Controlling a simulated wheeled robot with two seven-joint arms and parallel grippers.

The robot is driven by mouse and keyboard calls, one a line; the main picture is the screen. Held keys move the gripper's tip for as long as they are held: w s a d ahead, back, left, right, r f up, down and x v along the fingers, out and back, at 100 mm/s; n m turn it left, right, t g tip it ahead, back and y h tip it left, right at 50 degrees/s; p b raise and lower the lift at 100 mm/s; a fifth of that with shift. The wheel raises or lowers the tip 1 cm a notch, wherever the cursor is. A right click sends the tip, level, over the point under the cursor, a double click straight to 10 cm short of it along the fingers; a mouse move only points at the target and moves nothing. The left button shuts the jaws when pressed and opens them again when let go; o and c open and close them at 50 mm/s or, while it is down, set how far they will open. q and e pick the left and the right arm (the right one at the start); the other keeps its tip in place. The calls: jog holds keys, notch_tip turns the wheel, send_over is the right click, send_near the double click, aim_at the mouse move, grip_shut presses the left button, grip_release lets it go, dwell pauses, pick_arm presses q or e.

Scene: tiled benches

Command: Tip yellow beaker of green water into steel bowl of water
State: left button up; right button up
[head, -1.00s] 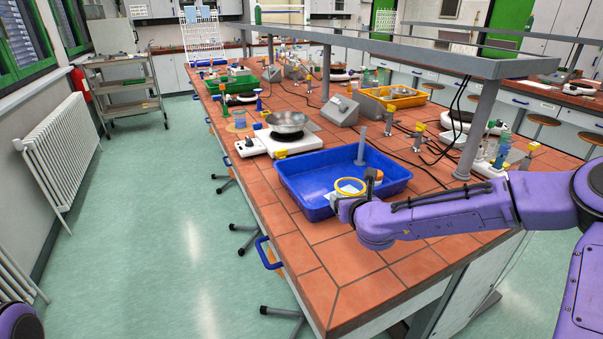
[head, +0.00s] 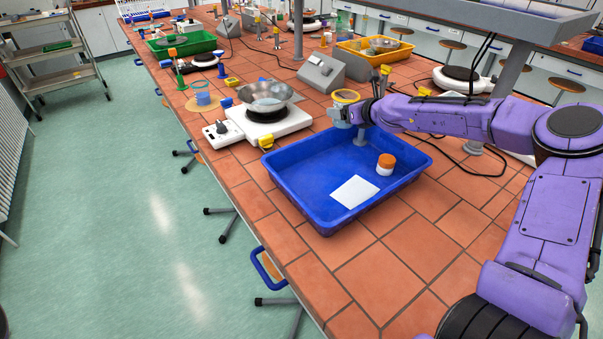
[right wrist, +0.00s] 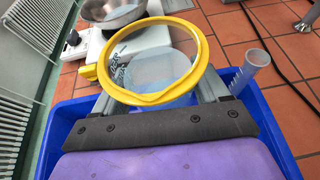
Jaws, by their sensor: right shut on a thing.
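The yellow-rimmed beaker (head: 345,97) is clear, with pale bluish liquid visible inside in the right wrist view (right wrist: 160,72). My right gripper (head: 352,114) is shut on the beaker's side and holds it up over the far edge of the blue tray. The beaker looks about upright. The steel bowl (head: 265,98) sits on a white hot plate (head: 268,123), to the left of the beaker and apart from it. Bluish water shows in the bowl; part of the bowl (right wrist: 140,14) also shows beyond the beaker in the right wrist view. My left gripper is out of view.
The blue tray (head: 300,208) holds a white card (head: 355,191) and an orange-capped white jar (head: 386,165). A grey box (head: 321,73) stands behind. Tiles in front of the tray are clear.

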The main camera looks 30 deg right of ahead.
jog(key=shift+s+a+y, duration=0.15)
jog(key=shift+a+y, duration=0.15)
jog(key=shift+s+a+r+n, duration=0.1)
jog(key=shift+a+r+n, duration=0.05)
jog(key=shift+a+n, duration=0.2)
jog(key=shift+w+a, duration=0.25)
jog(key=shift+a, duration=0.1)
jog(key=s+a+f, duration=0.1)
jog(key=a+f, duration=0.3)
jog(key=s+a+f, duration=0.2)
jog(key=a+f, duration=0.2)
jog(key=s+a+f, duration=0.2)
jog(key=a+f, duration=0.2)
jog(key=shift+a+f+p, duration=0.1)
jog(key=shift+a+p, duration=0.3)
jog(key=shift+w+f, duration=0.1)
jog(key=shift+f, duration=0.2)
jog(key=shift+w, duration=0.1)
